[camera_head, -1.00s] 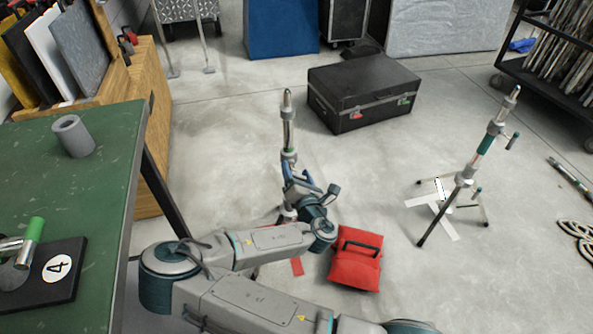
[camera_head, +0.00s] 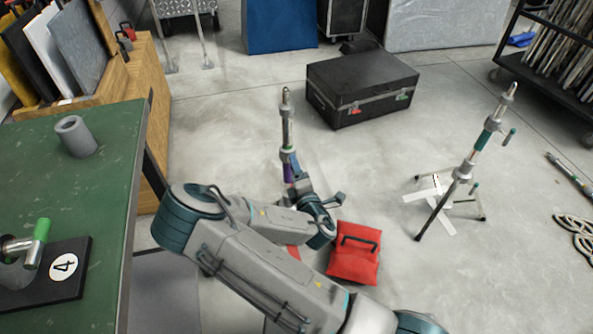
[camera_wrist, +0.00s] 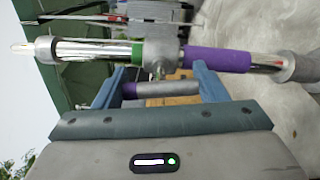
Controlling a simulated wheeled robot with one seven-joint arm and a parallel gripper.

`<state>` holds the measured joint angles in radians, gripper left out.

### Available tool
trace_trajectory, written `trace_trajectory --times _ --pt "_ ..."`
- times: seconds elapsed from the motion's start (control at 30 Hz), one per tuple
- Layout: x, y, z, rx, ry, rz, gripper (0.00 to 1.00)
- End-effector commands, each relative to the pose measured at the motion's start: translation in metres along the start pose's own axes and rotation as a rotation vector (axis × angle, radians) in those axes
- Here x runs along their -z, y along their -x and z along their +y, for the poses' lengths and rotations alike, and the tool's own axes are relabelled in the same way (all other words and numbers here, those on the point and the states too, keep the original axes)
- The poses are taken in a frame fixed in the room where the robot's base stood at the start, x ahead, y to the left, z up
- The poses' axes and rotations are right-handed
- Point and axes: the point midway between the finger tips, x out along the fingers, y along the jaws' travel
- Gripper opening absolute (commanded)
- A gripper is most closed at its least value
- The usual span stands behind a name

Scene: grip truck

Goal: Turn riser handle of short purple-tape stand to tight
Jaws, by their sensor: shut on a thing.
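The short purple-tape stand (camera_head: 286,130) stands upright on the floor left of centre in the head view, its purple tape (camera_head: 289,173) partly behind my arm. In the wrist view the stand's tube lies across the picture, with purple tape (camera_wrist: 220,59) right of a grey collar (camera_wrist: 161,53). The riser handle (camera_wrist: 168,89), a grey bar with a purple end, sits below the collar. My gripper (camera_wrist: 158,76) has its blue fingers at the two ends of the handle and is shut on it. In the head view my gripper (camera_head: 297,182) is at the stand, partly hidden.
A green-taped stand (camera_head: 482,140) stands to the right. A red sandbag (camera_head: 354,262) lies near my arm. A black case (camera_head: 361,88) is behind. A green table (camera_head: 100,190) is at the left. Floor between the stands is mostly clear.

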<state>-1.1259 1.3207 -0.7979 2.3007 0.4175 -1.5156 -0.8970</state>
Motion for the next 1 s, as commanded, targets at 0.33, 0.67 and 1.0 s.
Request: trace_trajectory --times 0.33,0.67,1.0 --pt "0.0001 0.0002 -0.0004 0.001 -0.025 0.0 0.43" --pt "-0.0001 0.0002 -0.0004 0.001 -0.023 0.0 0.87" --pt "-0.0005 0.0066 -0.0005 0.003 -0.023 -0.002 0.87"
